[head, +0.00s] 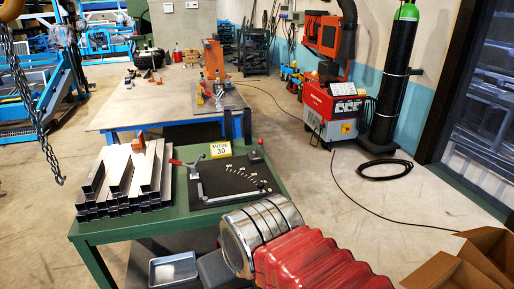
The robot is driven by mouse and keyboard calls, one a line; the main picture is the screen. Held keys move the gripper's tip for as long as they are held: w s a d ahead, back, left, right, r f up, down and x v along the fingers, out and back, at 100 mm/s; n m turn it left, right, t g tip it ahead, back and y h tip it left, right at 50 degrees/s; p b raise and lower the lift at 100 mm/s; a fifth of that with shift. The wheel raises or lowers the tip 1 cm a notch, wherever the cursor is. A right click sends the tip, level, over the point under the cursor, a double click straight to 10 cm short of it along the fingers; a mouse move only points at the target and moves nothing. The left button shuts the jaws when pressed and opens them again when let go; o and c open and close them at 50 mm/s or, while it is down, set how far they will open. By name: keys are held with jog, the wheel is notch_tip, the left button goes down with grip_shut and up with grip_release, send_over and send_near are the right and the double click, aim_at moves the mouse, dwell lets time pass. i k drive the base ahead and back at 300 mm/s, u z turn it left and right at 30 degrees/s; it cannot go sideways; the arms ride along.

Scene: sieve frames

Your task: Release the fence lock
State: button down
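A black mitre plate (233,178) with a white angle scale lies on a green bench. A light bar (228,196), seemingly the fence, runs across its front part. A lever with a red handle (176,162) stands at the plate's left side, its handle pointing left. A small dark block with a knob (256,154) is at the back right corner. I cannot tell for certain which of these parts is the fence lock, nor whether it is locked. My arm, with red bellows and silver rings, comes in from the bottom right. My gripper's fingers are not visible.
Cut metal channels (128,178) are stacked left of the plate, with a small orange block (138,145) on top. A yellow "MITRE 30" sign (221,149) stands behind it. A metal tray (173,269) sits below the green bench (95,228). Open cardboard boxes (462,265) are at right.

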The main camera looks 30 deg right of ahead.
aim_at(260, 140)
jog(key=z, duration=0.05)
jog(key=i, duration=1)
jog(key=u, duration=0.05)
